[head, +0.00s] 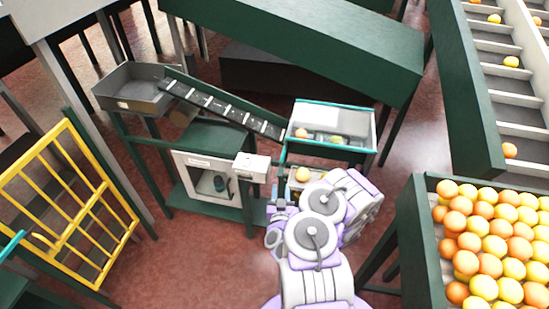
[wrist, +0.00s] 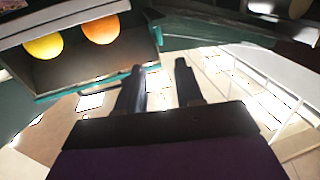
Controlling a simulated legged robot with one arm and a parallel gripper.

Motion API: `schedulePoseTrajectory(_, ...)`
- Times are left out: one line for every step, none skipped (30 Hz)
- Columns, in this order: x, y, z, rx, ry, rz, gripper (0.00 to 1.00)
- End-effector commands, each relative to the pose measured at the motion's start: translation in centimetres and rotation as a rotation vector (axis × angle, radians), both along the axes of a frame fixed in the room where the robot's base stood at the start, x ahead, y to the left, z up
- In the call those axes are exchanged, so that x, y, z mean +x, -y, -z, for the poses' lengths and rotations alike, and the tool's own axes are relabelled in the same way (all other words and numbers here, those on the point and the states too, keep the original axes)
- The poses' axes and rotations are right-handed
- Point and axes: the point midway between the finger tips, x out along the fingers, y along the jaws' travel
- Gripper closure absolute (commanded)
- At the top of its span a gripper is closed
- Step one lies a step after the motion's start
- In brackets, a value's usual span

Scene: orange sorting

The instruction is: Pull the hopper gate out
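The hopper (head: 347,151) is a teal-rimmed grey bin with a few orange and yellow fruits, at the lower end of a dark ramp in the head view. The wrist view shows a teal-edged grey bin (wrist: 90,70) at upper left with one yellow and one orange fruit. My gripper (wrist: 160,66) has its two dark fingers apart, with nothing seen between them. The fingertips are near the bin's lower right corner; I cannot tell whether they touch it. In the head view my arm hides the gripper. I cannot make out the hopper gate for certain.
A ramp (head: 222,106) descends from a grey tray (head: 134,94) on the left. A cabinet (head: 208,181) with a white front stands left of my arm. A crate (head: 417,238) full of fruit is at right. A yellow barred gate (head: 83,209) stands at left.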

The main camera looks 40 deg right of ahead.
Motion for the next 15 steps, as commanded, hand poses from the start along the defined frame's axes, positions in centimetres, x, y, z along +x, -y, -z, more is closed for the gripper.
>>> schedulePoseTrajectory(0.0, 0.2, 0.0, -0.003, 0.002, 0.006, 0.64)
schedulePoseTrajectory(0.0, 0.3, 0.1, -0.003, 0.002, 0.007, 0.64)
schedulePoseTrajectory(0.2, 0.3, 0.1, -0.004, 0.003, 0.005, 0.64)
schedulePoseTrajectory(0.3, 0.4, 0.1, -0.004, 0.004, 0.004, 0.64)
schedulePoseTrajectory(0.5, 0.5, 0.1, -0.005, 0.003, 0.004, 0.64)
schedulePoseTrajectory(0.8, 0.7, 0.1, -0.005, 0.005, 0.002, 0.64)
schedulePoseTrajectory(1.0, 0.9, 0.1, -0.006, 0.006, 0.002, 0.64)
schedulePoseTrajectory(1.2, 1.0, 0.1, -0.006, 0.006, 0.002, 0.64)
schedulePoseTrajectory(1.5, 1.2, 0.1, -0.007, 0.005, 0.002, 0.64)
schedulePoseTrajectory(1.7, 1.4, 0.1, -0.006, 0.005, 0.003, 0.64)
schedulePoseTrajectory(1.9, 1.6, 0.1, -0.006, 0.006, 0.003, 0.64)
schedulePoseTrajectory(2.2, 1.8, 0.1, -0.006, 0.006, 0.004, 0.64)
schedulePoseTrajectory(2.4, 2.0, 0.0, -0.007, 0.006, 0.005, 0.64)
schedulePoseTrajectory(2.6, 1.9, 0.1, -0.004, 0.006, 0.000, 0.64)
schedulePoseTrajectory(2.8, 2.0, 0.2, 0.000, 0.005, -0.003, 0.64)
